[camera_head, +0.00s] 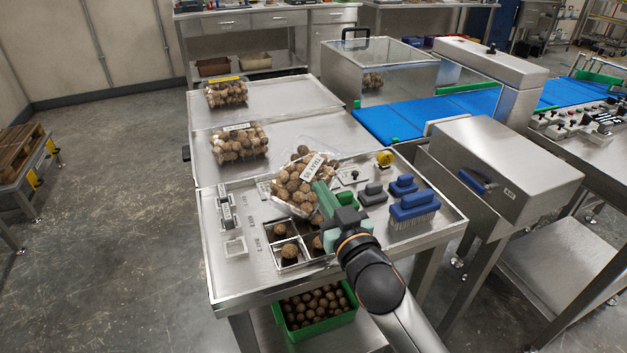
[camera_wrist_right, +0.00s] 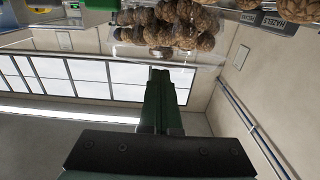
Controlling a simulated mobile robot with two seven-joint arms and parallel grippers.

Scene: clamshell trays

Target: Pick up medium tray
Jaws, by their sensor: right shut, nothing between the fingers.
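Three clear clamshell trays filled with round brown nuts show in the head view: one at the back (camera_head: 227,93), one in the middle (camera_head: 240,145) and one at the front (camera_head: 292,190). I cannot tell from their labels which is the medium one. The front tray sits tilted, its white label facing up. My right gripper (camera_head: 322,192) is shut and empty at the right side of the front tray; I cannot tell whether they touch. In the right wrist view the closed fingers (camera_wrist_right: 163,75) point toward a nut-filled tray (camera_wrist_right: 175,30). My left gripper is not in view.
A compartment box (camera_head: 290,252) with loose nuts lies below my right gripper. Blue brushes (camera_head: 412,205), dark-handled tools and a yellow round item (camera_head: 384,158) lie to the right. A green crate of nuts (camera_head: 316,306) is under the table. A blue conveyor (camera_head: 390,122) runs behind.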

